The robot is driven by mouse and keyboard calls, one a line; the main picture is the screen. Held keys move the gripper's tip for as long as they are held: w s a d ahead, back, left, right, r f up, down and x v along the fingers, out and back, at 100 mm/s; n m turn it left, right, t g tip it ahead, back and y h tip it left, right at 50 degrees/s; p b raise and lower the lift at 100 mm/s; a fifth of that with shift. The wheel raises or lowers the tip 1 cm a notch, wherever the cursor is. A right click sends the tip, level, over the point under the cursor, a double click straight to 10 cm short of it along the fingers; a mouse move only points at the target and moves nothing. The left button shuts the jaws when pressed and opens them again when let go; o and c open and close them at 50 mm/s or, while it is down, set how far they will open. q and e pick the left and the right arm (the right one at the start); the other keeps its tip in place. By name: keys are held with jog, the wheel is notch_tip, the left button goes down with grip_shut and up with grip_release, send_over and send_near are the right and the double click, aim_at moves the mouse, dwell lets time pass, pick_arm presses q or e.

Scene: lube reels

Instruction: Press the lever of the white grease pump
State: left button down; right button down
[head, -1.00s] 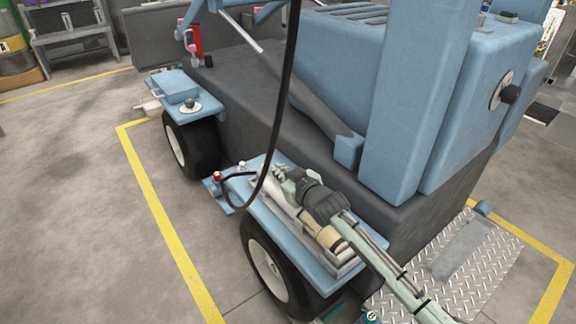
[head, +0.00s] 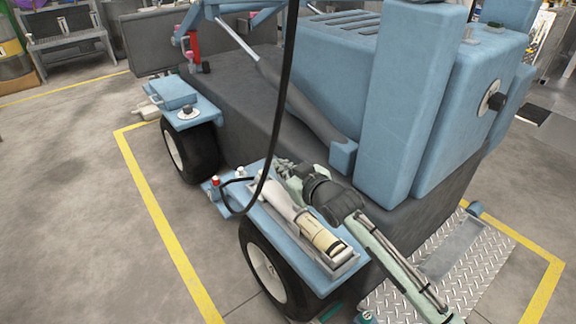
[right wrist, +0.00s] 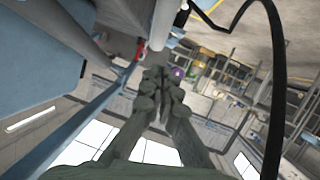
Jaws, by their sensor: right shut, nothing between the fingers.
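The white grease pump (head: 320,234) lies along the blue fender over the near wheel. It has a cream barrel and a narrower white part toward the far end. I cannot clearly make out its lever. My right gripper (head: 284,167) is shut and empty, beside the pump's far end on the machine-body side. I cannot tell whether it touches the pump. In the right wrist view, my shut fingers (right wrist: 160,92) point up the picture. A pale cylinder (right wrist: 164,22) above them may be part of the pump. My left gripper is not in view.
A black hose (head: 284,110) hangs down and loops beside the pump. A red-capped fitting (head: 215,182) stands at the fender's left corner. The dark machine body (head: 235,95) and blue housing (head: 415,95) rise behind. Open floor (head: 75,220) lies to the left.

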jog(key=shift+s+d+r, duration=0.3)
jog(key=shift+s+r, duration=0.35)
jog(key=shift+s, duration=0.05)
jog(key=shift+s+d+r, duration=0.3)
jog(key=shift+s+r, duration=0.3)
jog(key=shift+s, duration=0.05)
dwell(0.6)
